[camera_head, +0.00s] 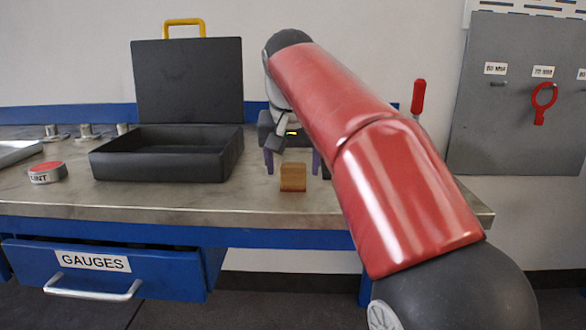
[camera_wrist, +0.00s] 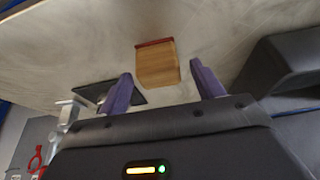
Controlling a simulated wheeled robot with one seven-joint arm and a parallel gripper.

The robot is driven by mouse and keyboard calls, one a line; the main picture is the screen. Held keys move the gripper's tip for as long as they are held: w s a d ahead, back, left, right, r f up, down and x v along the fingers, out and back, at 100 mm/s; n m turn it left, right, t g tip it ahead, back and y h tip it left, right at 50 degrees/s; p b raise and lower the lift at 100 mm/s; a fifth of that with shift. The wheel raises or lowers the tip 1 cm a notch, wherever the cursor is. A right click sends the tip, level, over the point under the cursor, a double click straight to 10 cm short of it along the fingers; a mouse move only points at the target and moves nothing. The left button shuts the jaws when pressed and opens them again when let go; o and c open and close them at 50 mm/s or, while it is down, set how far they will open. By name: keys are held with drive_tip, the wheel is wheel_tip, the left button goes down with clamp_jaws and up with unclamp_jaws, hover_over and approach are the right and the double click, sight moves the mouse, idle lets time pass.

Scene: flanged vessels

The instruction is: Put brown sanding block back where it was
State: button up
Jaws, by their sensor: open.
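The brown sanding block (camera_head: 293,178) rests on the metal workbench, right of the open black case. It also shows in the wrist view (camera_wrist: 157,64) as a wood-brown block with a dark red strip along one edge. My gripper (camera_head: 292,168) is open, with its purple fingers apart, just behind the block in the head view. In the wrist view my gripper (camera_wrist: 166,88) has the block between and slightly beyond the fingertips, with clear gaps on both sides. I cannot tell how high the fingers are above the bench.
The black case (camera_head: 165,165) stands open and looks empty. A red-topped tin (camera_head: 47,172) lies at left. A dark flat item (camera_wrist: 150,97) lies near one finger. The GAUGES drawer (camera_head: 110,268) is partly open below. A red-handled tool (camera_head: 418,97) stands behind my arm.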

drive_tip(key=p+v, duration=0.1)
drive_tip(key=v, duration=0.5)
drive_tip(key=shift+s, duration=0.35)
drive_tip(key=s+d, duration=0.1)
drive_tip(key=d, duration=0.1)
drive_tip(key=s+d+f, duration=0.1)
drive_tip(key=d, duration=0.1)
drive_tip(key=s+d+f, duration=0.1)
drive_tip(key=shift+d+f, duration=0.2)
drive_tip(key=shift+d, duration=0.2)
drive_tip(key=s+d+f, duration=0.5)
drive_tip(key=s+f, duration=0.5)
drive_tip(key=f, duration=0.1)
drive_tip(key=s+d+f+t, duration=0.1)
drive_tip(key=s+d+f, duration=0.4)
drive_tip(key=s+f, duration=0.5)
wheel_tip(320, 180, down, 2)
drive_tip(key=shift+f, duration=0.1)
